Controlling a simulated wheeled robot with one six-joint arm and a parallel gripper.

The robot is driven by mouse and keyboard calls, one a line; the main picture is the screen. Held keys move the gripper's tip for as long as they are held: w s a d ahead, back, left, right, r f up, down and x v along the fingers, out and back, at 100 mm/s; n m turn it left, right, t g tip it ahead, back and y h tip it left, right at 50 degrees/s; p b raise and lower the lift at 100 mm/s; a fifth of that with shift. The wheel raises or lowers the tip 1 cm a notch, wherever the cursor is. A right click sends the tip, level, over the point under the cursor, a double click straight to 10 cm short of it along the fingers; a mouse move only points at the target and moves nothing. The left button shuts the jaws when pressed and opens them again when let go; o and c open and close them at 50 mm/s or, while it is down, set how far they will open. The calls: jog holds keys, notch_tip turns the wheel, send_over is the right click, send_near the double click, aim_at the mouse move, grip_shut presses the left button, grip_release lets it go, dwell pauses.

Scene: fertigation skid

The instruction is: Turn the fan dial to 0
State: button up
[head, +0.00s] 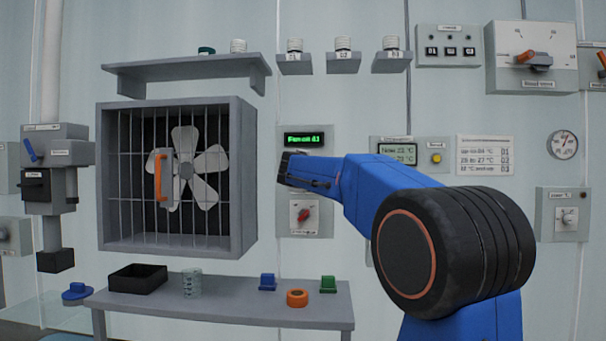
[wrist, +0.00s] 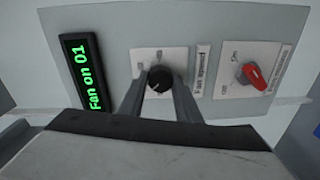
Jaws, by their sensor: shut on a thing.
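The fan dial (wrist: 160,78) is a black round knob on a white plate, beside a label reading "Fan speed". My gripper (wrist: 158,92) is shut on it, one finger on each side, in the wrist view. In the head view my gripper (head: 287,171) is at the panel and hides the dial. The fan display (wrist: 86,72) reads "Fan on 01" in green; it also shows in the head view (head: 304,139). The dial's pointer and exact setting cannot be made out.
A red rotary switch (wrist: 252,75) sits right of the dial on the same panel, and below my gripper in the head view (head: 304,213). A caged fan (head: 186,170) with an orange handle is to the left. A shelf (head: 205,299) with small items stands below.

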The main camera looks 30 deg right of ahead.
jog(key=shift+f+n+h, duration=0.15)
jog(key=shift+n, duration=2.15)
jog(key=shift+f+n+h, duration=0.1)
jog(key=shift+n+h, duration=0.05)
jog(key=shift+n, duration=2.15)
jog(key=shift+g, duration=0.3)
jog(key=o, duration=1.1)
jog(key=shift+c, duration=0.2)
jog(key=shift+a+r, duration=0.1)
jog(key=f+v, duration=0.1)
jog(key=v, duration=1.6)
jog(key=shift+r, duration=0.25)
jog(key=shift+s, duration=0.15)
